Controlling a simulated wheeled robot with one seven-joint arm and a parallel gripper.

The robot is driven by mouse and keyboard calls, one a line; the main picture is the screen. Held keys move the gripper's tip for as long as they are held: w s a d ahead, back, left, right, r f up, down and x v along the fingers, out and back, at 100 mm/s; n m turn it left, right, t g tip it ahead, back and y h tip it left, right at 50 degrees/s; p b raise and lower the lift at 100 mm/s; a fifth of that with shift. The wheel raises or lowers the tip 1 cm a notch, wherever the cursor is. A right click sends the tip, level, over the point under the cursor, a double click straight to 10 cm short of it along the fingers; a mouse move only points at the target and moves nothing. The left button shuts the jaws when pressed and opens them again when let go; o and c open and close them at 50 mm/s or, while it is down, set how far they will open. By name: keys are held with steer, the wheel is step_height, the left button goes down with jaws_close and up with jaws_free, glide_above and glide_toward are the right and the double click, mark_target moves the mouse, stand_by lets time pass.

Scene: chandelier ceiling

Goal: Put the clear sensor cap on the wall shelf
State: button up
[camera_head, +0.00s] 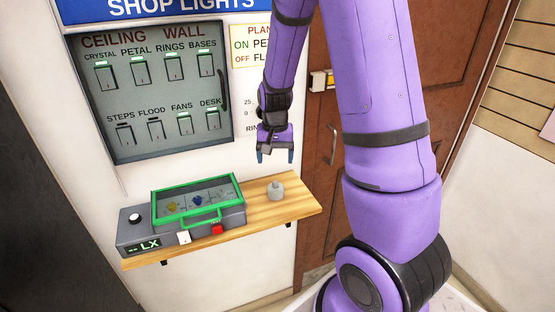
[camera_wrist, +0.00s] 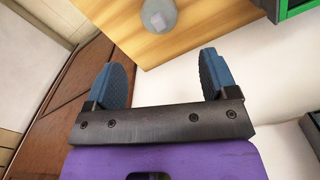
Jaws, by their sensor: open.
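A small grey, translucent-looking cap (camera_head: 275,190) with a narrower knob on top stands on the wooden wall shelf (camera_head: 262,215), right of the grey light-meter box. It also shows in the wrist view (camera_wrist: 159,15) at the top, resting on the shelf (camera_wrist: 205,30). My gripper (camera_head: 275,156) points down above the shelf, a little higher than the cap and apart from it. In the wrist view my gripper (camera_wrist: 168,80) has its two blue fingers wide apart with nothing between them.
The grey box (camera_head: 190,212) with a green-framed lid (camera_head: 222,187), marked LX, fills the shelf's left part. A switch panel (camera_head: 150,90) hangs above. A brown door (camera_head: 330,150) stands to the right. The shelf's right end is clear.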

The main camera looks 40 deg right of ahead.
steer(key=s+a+r+n+t, duration=0.15)
steer(key=s+a+r, duration=0.25)
steer(key=r, duration=0.4)
steer(key=s+a+r+n+t, duration=0.1)
steer(key=s+a+r+n, duration=0.2)
steer(key=r, duration=0.6)
steer(key=s+a+r+n+t, duration=0.1)
steer(key=s+a+r, duration=0.1)
steer(key=s+r, duration=0.2)
steer(key=s+a+r+n+t, duration=0.1)
steer(key=s+a+r+n, duration=0.1)
steer(key=s, duration=0.8)
steer(key=shift+s+a+r+t, duration=0.3)
steer(key=shift+s+r+t, duration=0.1)
steer(key=shift+r, duration=0.5)
steer(key=shift+c, duration=0.4)
